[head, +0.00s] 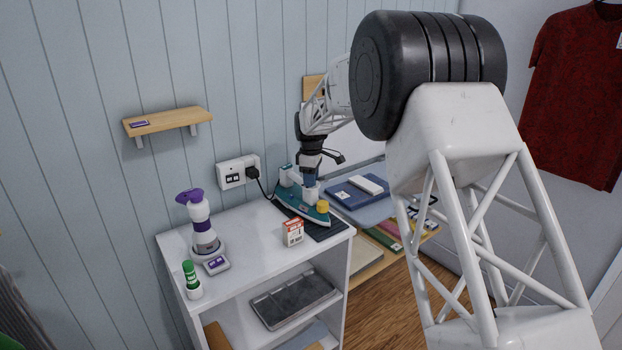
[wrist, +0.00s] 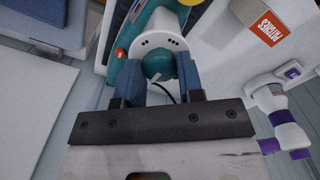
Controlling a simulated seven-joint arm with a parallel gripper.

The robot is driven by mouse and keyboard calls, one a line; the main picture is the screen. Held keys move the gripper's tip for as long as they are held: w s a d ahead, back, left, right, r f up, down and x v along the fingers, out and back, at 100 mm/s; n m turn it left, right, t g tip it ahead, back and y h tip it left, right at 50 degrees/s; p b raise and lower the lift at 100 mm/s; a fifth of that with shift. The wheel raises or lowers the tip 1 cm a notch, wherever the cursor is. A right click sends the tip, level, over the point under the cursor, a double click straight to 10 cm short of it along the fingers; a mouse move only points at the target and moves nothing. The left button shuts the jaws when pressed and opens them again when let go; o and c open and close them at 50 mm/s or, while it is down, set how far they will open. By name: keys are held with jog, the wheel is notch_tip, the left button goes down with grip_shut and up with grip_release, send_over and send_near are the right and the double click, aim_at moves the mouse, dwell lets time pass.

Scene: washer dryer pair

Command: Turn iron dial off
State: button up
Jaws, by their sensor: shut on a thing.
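The teal and white iron (head: 318,214) rests on a dark mat on top of the white shelf unit; it also shows in the wrist view (wrist: 119,68). Its round teal dial (wrist: 157,66) sits in a white housing between my fingers. My gripper (wrist: 158,76) reaches down from above and is shut on the dial, with one blue finger on each side. In the head view my gripper (head: 310,176) is over the iron, and the dial is hidden there. An orange spot shows on the iron's body beside the housing.
A yellow-topped item (head: 323,206) and a small red and white box (head: 292,232) stand close to the iron. The wall socket (head: 238,172) holds a black plug. A blue folder (head: 350,192) lies to the right.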

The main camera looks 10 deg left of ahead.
jog(key=shift+n, duration=0.6)
jog(key=o, duration=0.9)
jog(key=shift+o, duration=0.2)
jog(key=shift+r, duration=0.1)
jog(key=shift+r, duration=3.85)
